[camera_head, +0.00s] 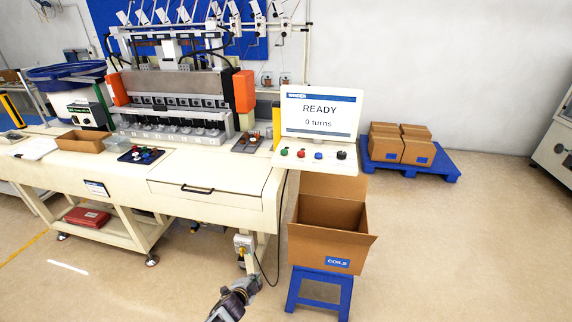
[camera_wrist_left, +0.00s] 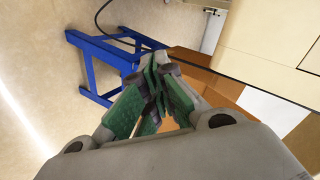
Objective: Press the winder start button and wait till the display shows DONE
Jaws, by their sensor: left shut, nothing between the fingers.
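The winder (camera_head: 175,90) stands on a cream workbench. Its display (camera_head: 320,113) at the right end reads READY and 0 turns. On the panel below the display are a green button (camera_head: 284,151), a red button (camera_head: 301,153), a blue button (camera_head: 318,155) and a black knob (camera_head: 341,155). No label tells which is start. My left gripper (camera_head: 250,284) is low in front of the bench, well below the panel and left of the blue stool. In the wrist view its green-padded fingers (camera_wrist_left: 155,75) are shut and empty. My right gripper is not in view.
An open cardboard box (camera_head: 330,245) marked COILS rests on a blue stool (camera_head: 320,285) below the panel; the stool also shows in the wrist view (camera_wrist_left: 88,62). A blue pallet (camera_head: 410,168) with boxes stands at the back right.

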